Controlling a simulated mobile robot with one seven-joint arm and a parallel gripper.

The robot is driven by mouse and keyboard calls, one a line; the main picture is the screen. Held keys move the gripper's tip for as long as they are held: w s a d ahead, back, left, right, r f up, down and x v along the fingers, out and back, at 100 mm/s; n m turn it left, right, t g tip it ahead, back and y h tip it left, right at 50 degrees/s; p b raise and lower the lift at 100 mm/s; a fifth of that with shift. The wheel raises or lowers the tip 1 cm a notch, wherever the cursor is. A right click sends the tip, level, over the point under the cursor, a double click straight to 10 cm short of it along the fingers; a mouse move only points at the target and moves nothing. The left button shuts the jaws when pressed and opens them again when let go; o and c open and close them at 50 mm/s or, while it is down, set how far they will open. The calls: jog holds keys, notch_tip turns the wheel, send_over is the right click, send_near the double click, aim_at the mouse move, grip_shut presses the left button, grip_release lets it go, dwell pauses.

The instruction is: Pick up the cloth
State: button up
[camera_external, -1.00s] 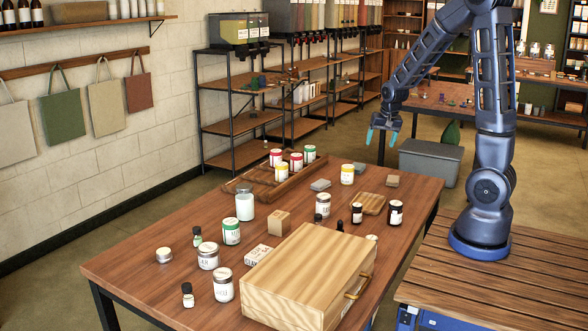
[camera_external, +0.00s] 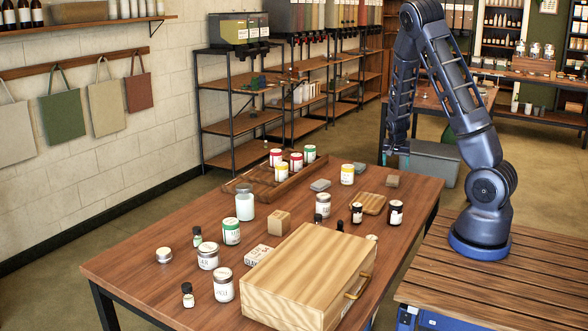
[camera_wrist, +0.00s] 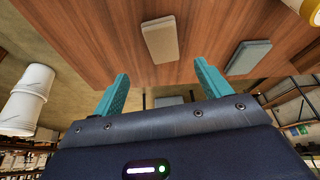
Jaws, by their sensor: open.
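No item is plainly recognisable as the cloth. Small flat pieces lie at the table's far end: a beige-brown one (camera_external: 392,180), a blue-grey one (camera_external: 360,167) and a grey one (camera_external: 320,185). In the wrist view the beige piece (camera_wrist: 160,40) lies ahead between the finger lines, and the blue-grey piece (camera_wrist: 248,57) lies to its right. My gripper (camera_external: 386,158) hangs just past the table's far edge, near these pieces. Its teal fingers (camera_wrist: 158,84) are apart with nothing between them.
The wooden table (camera_external: 130,268) carries several jars, a wooden tray (camera_external: 245,187) with jars, and a wooden case (camera_external: 310,275). A yellow-labelled jar (camera_external: 347,174) stands near the blue-grey piece. A grey bin (camera_external: 432,163) stands behind the table. White cups (camera_wrist: 27,100) show at left.

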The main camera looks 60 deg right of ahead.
aim_at(393, 178)
jog(key=shift+w+a+x, duration=0.1)
jog(key=shift+w+x, duration=0.05)
jog(key=shift+x, duration=2.15)
jog(key=shift+w+a+x, duration=0.15)
jog(key=shift+w+x, duration=0.05)
jog(key=shift+x, duration=2.1)
jog(key=shift+c, duration=0.3)
jog(key=c, duration=1)
